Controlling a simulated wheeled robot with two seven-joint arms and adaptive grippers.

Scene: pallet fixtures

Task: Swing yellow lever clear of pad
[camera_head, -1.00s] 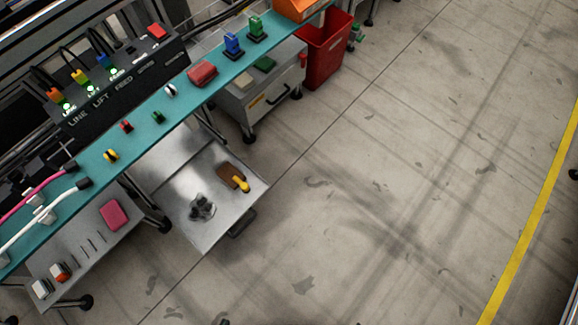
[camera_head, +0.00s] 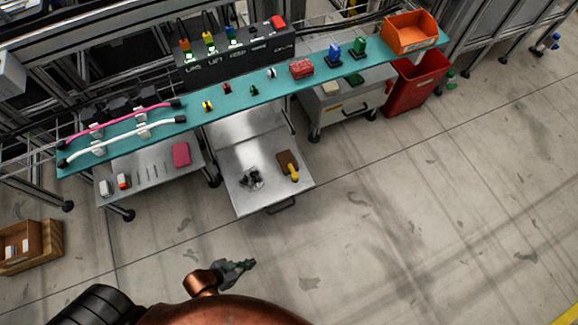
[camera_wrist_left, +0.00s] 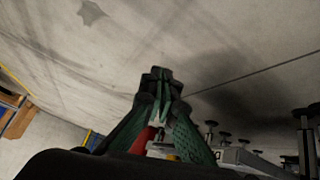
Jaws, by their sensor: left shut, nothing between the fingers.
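The yellow lever (camera_head: 293,175) lies at the right part of a low grey metal cart top (camera_head: 228,182), partly over a brown pad (camera_head: 286,160). A dark knobbed piece (camera_head: 252,178) sits to the left of the pad on the same top. My left gripper (camera_head: 246,265) is over the bare floor, in front of the cart and well apart from it. In the left wrist view its green fingers (camera_wrist_left: 158,80) are together with nothing between them. My right gripper is not in view.
A teal shelf (camera_head: 300,84) with small coloured parts runs above and behind the cart. A side tray with a pink block (camera_head: 181,154) stands at left. A red bin (camera_head: 415,82) is at back right. The floor at right is clear.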

